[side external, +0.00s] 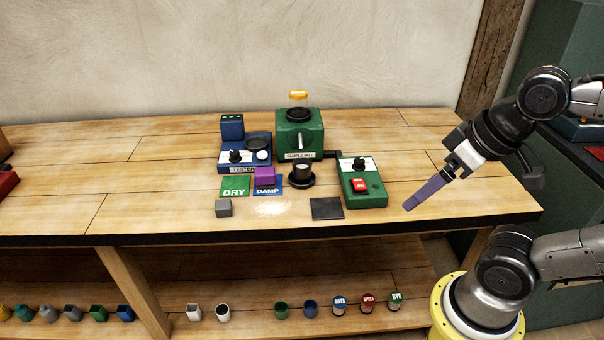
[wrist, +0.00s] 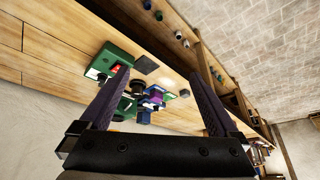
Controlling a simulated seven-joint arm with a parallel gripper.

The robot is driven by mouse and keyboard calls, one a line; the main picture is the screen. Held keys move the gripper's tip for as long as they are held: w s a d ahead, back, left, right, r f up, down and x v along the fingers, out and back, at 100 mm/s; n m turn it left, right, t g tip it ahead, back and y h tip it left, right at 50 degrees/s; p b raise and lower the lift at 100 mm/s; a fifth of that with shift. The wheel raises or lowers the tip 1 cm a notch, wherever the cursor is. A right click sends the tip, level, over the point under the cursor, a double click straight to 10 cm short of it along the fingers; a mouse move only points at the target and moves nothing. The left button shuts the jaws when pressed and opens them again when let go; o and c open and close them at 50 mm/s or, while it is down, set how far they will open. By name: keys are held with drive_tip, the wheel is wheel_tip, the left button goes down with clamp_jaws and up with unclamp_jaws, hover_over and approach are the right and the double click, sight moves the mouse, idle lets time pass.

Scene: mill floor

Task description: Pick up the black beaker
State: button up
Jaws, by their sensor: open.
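A black round cup (side external: 302,172) with a pale inside stands on a wide black base on the bench, just in front of the green sample mill (side external: 300,136). It looks like the black beaker. A small dark round shape in the wrist view (wrist: 137,86) seems to be the same cup. My gripper (side external: 410,206) is at the right end of the bench, to the right of the green switch box and well apart from the cup. Its purple fingers are spread with nothing between them in the wrist view (wrist: 158,73).
The green switch box (side external: 364,183) with a red switch stands between my gripper and the cup. A dark square plate (side external: 327,208), grey cube (side external: 224,208), purple block (side external: 265,176) and blue tester (side external: 245,152) are nearby. Several cups stand on the lower shelf.

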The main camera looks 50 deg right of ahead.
drive_tip(key=w+r+m, duration=0.5)
drive_tip(key=w+r, duration=0.3)
drive_tip(key=r, duration=0.3)
drive_tip(key=m+g+y, duration=0.2)
drive_tip(key=m+g, duration=0.4)
drive_tip(key=m, duration=0.2)
hover_over(302, 165)
wheel_tip(302, 165, down, 16)
drive_tip(key=shift+s+a+f, duration=0.25)
drive_tip(key=shift+a+f, duration=0.05)
drive_tip(key=shift+f, duration=1.9)
drive_tip(key=shift+s+a+f, duration=0.25)
drive_tip(key=shift+f, duration=2)
drive_tip(key=shift+s+a+f, duration=0.25)
drive_tip(key=shift+a+f, duration=0.05)
drive_tip(key=shift+f, duration=1.9)
drive_tip(key=shift+c, duration=0.4)
